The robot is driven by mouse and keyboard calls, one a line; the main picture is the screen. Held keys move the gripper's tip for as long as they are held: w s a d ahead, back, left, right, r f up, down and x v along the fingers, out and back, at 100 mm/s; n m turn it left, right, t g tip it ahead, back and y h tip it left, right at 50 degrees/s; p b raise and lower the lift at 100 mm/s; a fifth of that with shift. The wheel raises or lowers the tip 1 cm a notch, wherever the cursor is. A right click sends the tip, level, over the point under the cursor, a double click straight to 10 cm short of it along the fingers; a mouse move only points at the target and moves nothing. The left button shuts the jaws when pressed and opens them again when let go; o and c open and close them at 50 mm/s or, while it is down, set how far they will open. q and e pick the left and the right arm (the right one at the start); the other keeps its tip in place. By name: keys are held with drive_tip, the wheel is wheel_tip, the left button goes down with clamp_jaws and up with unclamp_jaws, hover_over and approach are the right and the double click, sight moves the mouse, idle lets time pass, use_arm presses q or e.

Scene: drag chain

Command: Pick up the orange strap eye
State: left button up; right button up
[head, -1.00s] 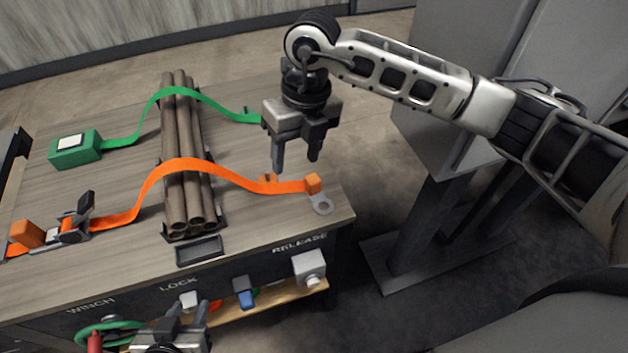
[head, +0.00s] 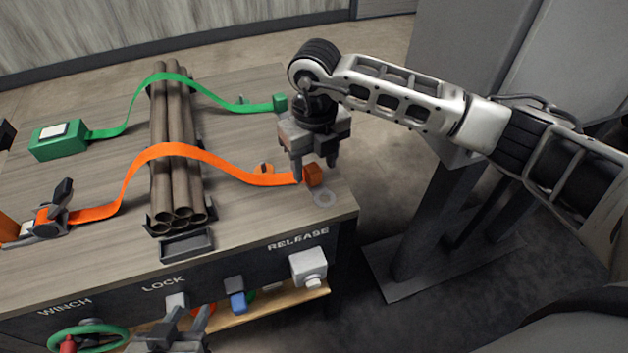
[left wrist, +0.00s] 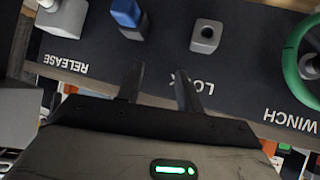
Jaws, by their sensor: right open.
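Brown pipes (head: 176,150) lie in a dark cradle. A green strap (head: 215,95) runs behind the orange one. An orange ratchet (head: 50,215) is at left. The front panel holds a green winch wheel (head: 88,338), a blue switch (head: 238,300) and a release button (head: 308,266).

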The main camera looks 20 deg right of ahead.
sight(316, 171)
drive_tip(key=f, duration=0.1)
drive_tip(key=f+b, duration=0.1)
drive_tip(key=f, duration=0.1)
drive_tip(key=f+b, duration=0.1)
drive_tip(key=shift+w+d+f, duration=0.1)
drive_tip(key=shift+w+f, duration=0.1)
drive_tip(key=shift+w, duration=0.05)
drive_tip(key=shift+r, duration=0.1)
drive_tip(key=c, duration=1.1)
drive_tip(key=shift+r, duration=0.1)
